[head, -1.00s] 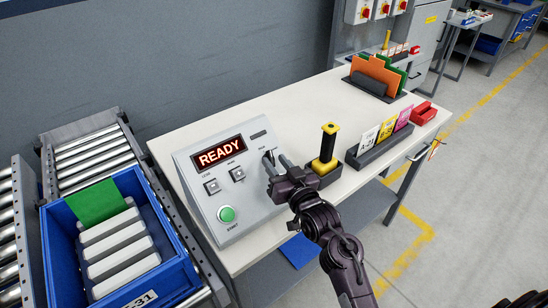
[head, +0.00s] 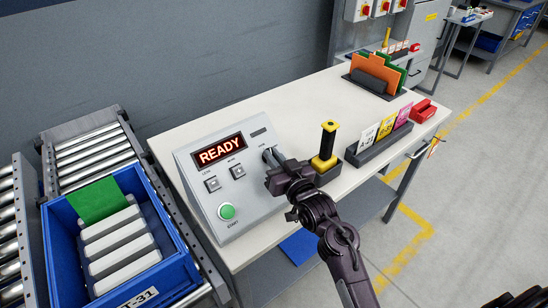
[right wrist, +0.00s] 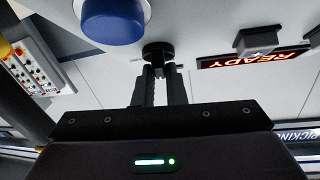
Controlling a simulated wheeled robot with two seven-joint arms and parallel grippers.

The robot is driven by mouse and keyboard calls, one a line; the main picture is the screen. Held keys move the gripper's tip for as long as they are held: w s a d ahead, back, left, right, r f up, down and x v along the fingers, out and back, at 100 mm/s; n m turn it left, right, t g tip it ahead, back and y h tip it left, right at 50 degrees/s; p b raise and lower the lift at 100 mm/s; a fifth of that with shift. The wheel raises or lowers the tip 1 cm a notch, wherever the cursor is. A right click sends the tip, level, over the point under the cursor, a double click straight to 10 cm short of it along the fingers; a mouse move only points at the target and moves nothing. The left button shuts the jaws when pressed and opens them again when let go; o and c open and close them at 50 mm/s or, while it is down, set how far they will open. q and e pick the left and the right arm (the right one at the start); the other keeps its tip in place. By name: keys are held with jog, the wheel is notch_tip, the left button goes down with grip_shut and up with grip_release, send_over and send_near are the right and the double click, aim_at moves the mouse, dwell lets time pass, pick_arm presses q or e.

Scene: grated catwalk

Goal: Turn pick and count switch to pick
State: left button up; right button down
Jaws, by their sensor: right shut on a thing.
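The grey sloped control box (head: 207,164) stands on the white workbench. Its display (head: 219,151) reads READY in red. It has two small square switches, a left one (head: 212,185) and a middle one (head: 237,172), and a green round button (head: 227,212) marked START. My right gripper (head: 270,158) is at the box's right side, shut on the rightmost switch, which it mostly hides in the head view. In the right wrist view the fingers (right wrist: 160,83) close on that dark round switch (right wrist: 158,52). Its setting cannot be read. My left gripper is out of view.
A yellow and black handled tool (head: 327,146) stands in a holder close right of my gripper. Beyond it are a card rack (head: 378,148), a folder stand (head: 375,78) and a red bin (head: 423,111). A blue crate (head: 70,245) sits on the roller conveyor at left.

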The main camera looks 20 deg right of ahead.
jog(key=shift+f+n+g+y, duration=0.2)
jog(key=shift+n+g+y, duration=0.2)
jog(key=shift+n+y, duration=1.3)
jog(key=c, duration=1.5)
grip_release()
jog(key=shift+s+d, duration=0.1)
jog(key=shift+b+v, duration=0.9)
jog(key=shift+v, duration=3)
jog(key=shift+r, duration=0.1)
